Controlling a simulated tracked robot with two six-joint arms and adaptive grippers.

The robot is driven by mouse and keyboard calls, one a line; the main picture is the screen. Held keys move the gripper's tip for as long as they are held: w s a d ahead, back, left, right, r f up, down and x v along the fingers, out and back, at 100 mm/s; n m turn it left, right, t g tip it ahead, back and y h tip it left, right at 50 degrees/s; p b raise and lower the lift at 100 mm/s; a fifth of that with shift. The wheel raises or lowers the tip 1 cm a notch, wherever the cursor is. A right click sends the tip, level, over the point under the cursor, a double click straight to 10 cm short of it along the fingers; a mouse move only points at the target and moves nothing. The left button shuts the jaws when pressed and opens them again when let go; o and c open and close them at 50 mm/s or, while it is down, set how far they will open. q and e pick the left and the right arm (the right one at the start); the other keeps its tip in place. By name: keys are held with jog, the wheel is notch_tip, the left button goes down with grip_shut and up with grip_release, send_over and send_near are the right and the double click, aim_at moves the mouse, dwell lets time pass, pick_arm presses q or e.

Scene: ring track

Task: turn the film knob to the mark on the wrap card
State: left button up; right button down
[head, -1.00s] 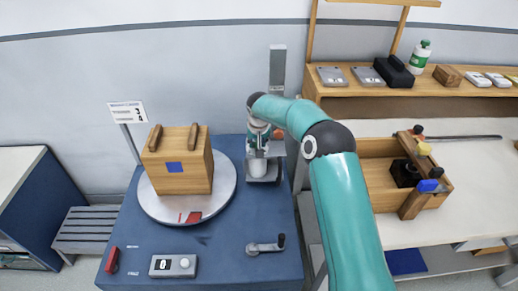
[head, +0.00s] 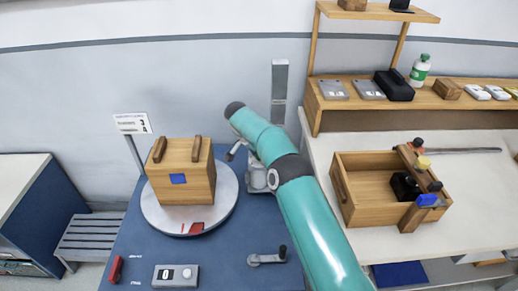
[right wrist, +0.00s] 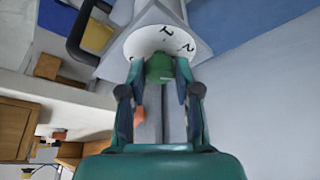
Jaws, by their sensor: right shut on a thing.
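The film knob (right wrist: 160,67) is a green knob in front of a white dial face with black numbers, in the right wrist view. My right gripper (right wrist: 160,76) has its two fingers closed on the knob's sides. In the head view my right arm covers most of this spot, beside the grey film post (head: 279,88). The wrap card (head: 131,122) is a white sign on a stand at the left; it shows a large 3, and its small text is unreadable. My left gripper is not in view.
A wooden box (head: 183,185) with two handles sits on a round grey turntable (head: 160,217) on the blue table. A counter box (head: 176,276) reads 0, and a crank (head: 267,257) lies nearby. An open wooden crate (head: 347,205) stands on the right bench.

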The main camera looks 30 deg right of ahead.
jog(key=shift+s+d+m+p, duration=0.1)
jog(key=shift+d+m+p, duration=0.1)
jog(key=shift+m+p, duration=0.15)
jog(key=c, duration=0.8)
grip_release()
jog(key=shift+a, duration=0.1)
jog(key=shift+r, duration=0.1)
jog(key=shift+a+r, duration=0.15)
jog(key=shift+r, duration=0.15)
jog(key=v, duration=1.1)
jog(key=shift+a, duration=0.15)
